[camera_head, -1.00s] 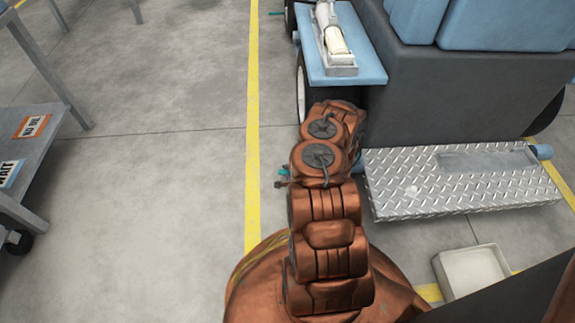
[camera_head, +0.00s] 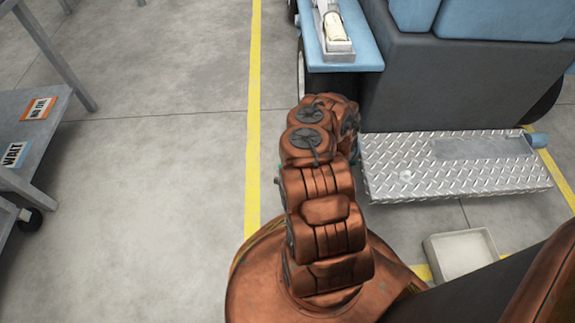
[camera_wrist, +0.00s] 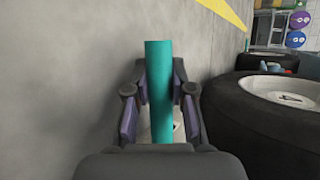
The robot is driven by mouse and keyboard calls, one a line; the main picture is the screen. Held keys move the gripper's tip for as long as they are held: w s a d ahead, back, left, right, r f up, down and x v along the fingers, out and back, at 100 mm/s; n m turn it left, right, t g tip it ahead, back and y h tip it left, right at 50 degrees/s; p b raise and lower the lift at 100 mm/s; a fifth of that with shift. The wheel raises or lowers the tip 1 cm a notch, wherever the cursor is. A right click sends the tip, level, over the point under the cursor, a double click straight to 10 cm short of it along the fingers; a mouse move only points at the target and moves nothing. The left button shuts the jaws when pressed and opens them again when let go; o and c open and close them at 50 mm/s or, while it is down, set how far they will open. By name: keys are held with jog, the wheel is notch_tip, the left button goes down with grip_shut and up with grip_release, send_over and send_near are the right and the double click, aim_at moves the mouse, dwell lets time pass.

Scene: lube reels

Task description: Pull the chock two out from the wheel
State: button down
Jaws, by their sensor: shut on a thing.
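In the wrist view my gripper (camera_wrist: 160,100) is shut on a teal bar (camera_wrist: 159,75), which stands up between its two fingers. The bar looks like the handle of a chock; the chock's body is hidden behind my gripper. In the head view my arm covers my gripper and the chock. Only a sliver of the wheel (camera_head: 301,75) shows there, under the blue platform.
The blue cart platform (camera_head: 345,55) and a diamond-plate step (camera_head: 450,165) are on the right. A pale tray (camera_head: 460,255) lies on the floor near my base. A grey table (camera_head: 40,130) with signs stands at the left. The floor between is clear, with a yellow line (camera_head: 253,130).

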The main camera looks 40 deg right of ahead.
jog(key=c, duration=0.9)
grip_release()
jog(key=shift+s, duration=0.1)
